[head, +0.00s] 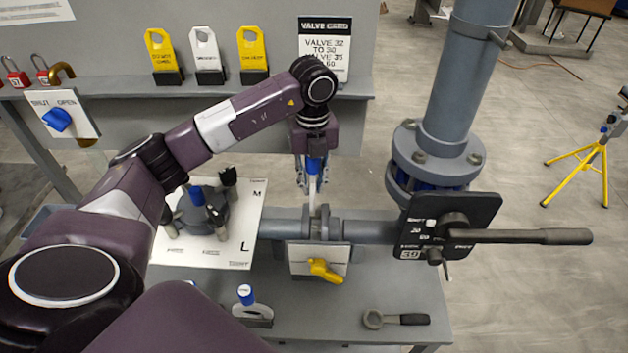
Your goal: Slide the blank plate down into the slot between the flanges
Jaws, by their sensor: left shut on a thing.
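My left gripper (314,172) points down above the horizontal grey pipe. It is shut on the blue grip of the blank plate (312,188), whose thin light-grey part hangs below the fingers, seen almost edge-on. The pair of flanges (320,224) sits on the pipe just below, with a narrow slot between them. The plate's lower end is close over the slot. I cannot tell whether it has entered, and the fingers hide part of it. My right gripper is not in view.
A black valve plate with a long lever (520,236) lies right of the flanges. A yellow handle (325,270) sits in front. A second blue-gripped piece (247,297) and a ring spanner (395,319) lie on the bench. A white board (190,250) holds tools at left.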

